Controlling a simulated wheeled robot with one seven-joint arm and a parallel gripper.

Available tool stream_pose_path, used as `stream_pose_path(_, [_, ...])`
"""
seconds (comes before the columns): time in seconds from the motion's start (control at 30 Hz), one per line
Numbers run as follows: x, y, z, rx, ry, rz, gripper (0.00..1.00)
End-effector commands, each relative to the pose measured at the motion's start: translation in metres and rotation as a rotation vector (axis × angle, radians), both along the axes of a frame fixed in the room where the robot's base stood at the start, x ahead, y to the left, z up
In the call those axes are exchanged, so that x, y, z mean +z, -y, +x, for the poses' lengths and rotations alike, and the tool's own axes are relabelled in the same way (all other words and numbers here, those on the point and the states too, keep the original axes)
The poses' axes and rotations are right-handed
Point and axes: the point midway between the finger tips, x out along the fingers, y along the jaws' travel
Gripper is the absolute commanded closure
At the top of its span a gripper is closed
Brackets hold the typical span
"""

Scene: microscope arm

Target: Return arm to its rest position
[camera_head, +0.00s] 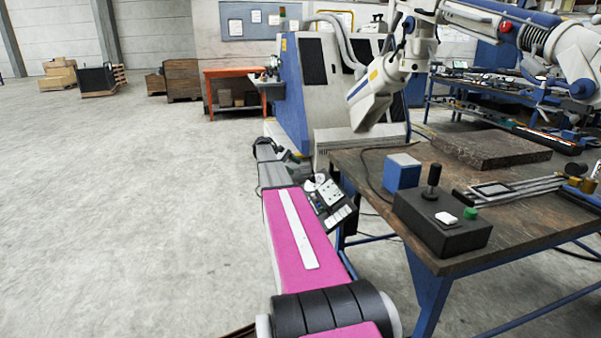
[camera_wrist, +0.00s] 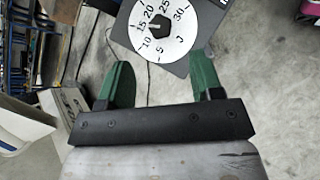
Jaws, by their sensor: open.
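My arm (camera_head: 298,232), with pink covers and a black joint, stretches forward left of the workbench. In the wrist view my gripper (camera_wrist: 160,62) has two green fingers spread apart with nothing between them. A round white dial (camera_wrist: 157,28) with numbers and a black knob lies just beyond the fingertips; I cannot tell if they touch it. In the head view the small control panel (camera_head: 332,200) is beside my arm's far end, where the fingers are hard to make out. A large white and blue jointed arm (camera_head: 385,82) with a boxy head hangs above the bench's back left side.
The workbench (camera_head: 505,222) carries a black joystick box (camera_head: 440,222), a blue box (camera_head: 402,172), a dark slab (camera_head: 490,150) and metal rails. A grey and blue machine (camera_head: 310,90) stands behind it. The floor (camera_head: 120,210) on the left is open.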

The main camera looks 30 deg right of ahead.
Motion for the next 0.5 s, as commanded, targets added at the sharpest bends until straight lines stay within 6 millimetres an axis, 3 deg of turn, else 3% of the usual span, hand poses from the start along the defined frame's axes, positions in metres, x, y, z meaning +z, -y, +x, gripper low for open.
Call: stream_pose_path(0.5, [0.0044, -0.0055, 0.0048, 0.000, 0.000, 0.000, 0.40])
